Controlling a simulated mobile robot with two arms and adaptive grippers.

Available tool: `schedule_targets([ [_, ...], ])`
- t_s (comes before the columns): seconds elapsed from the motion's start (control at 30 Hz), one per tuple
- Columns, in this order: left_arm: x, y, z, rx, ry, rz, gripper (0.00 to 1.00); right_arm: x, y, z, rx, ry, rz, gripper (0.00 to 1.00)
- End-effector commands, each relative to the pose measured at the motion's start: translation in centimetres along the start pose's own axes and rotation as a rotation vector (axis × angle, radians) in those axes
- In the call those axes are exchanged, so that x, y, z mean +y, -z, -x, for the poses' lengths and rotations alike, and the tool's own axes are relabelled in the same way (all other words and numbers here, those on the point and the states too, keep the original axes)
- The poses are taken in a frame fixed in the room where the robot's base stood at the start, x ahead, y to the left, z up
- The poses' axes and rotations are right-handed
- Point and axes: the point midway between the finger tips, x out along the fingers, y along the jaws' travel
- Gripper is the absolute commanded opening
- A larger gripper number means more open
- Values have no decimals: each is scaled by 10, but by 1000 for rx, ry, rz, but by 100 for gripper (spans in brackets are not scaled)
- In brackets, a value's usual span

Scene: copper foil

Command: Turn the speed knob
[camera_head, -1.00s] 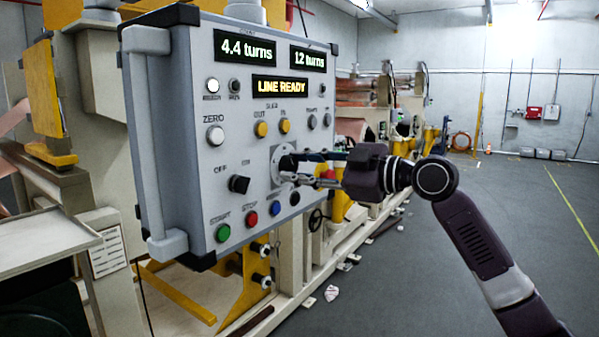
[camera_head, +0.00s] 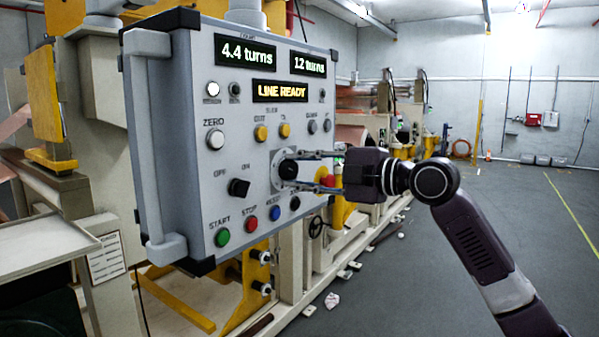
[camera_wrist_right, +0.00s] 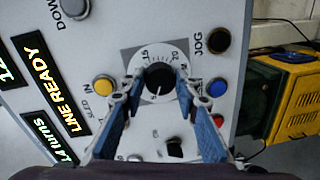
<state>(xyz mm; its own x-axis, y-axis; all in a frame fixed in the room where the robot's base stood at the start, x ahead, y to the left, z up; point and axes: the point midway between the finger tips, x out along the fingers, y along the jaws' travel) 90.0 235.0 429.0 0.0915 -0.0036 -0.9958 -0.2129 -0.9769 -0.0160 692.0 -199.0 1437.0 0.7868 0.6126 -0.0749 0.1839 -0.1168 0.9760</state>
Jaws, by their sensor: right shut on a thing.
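The speed knob (camera_head: 287,169) is a round black knob on a pale dial plate on the grey control panel (camera_head: 215,120). In the right wrist view the knob (camera_wrist_right: 158,76) has a white pointer mark aimed down toward the picture's bottom, with numbers around its dial. My right gripper (camera_head: 292,170) reaches in from the right, its fingers on both sides of the knob and shut on it. In the wrist view the blue-padded fingers of the right gripper (camera_wrist_right: 162,88) flank the knob. My left gripper is not in view.
Close by are a black OFF/ON selector (camera_head: 239,187), green START (camera_head: 222,236), red STOP (camera_head: 250,223), blue (camera_head: 274,212) and black (camera_head: 295,203) buttons. The floor (camera_head: 480,230) at right is open.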

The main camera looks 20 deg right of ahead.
Motion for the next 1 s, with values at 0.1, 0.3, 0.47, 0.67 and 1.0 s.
schedule_targets([
  [0.1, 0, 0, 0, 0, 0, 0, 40, 0, 0, 0, -1, -1, 11, 5],
  [0.3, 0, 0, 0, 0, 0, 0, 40, 0, 0, 0, -1, 0, 13, 5],
  [0.47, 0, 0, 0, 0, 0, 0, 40, 0, 0, 0, -1, 0, 12, 5],
  [0.67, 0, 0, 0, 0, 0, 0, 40, 0, 0, 0, 0, 0, 11, 47],
  [1.0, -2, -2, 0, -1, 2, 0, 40, 0, 0, 6, -1, -1, 10, 47],
])
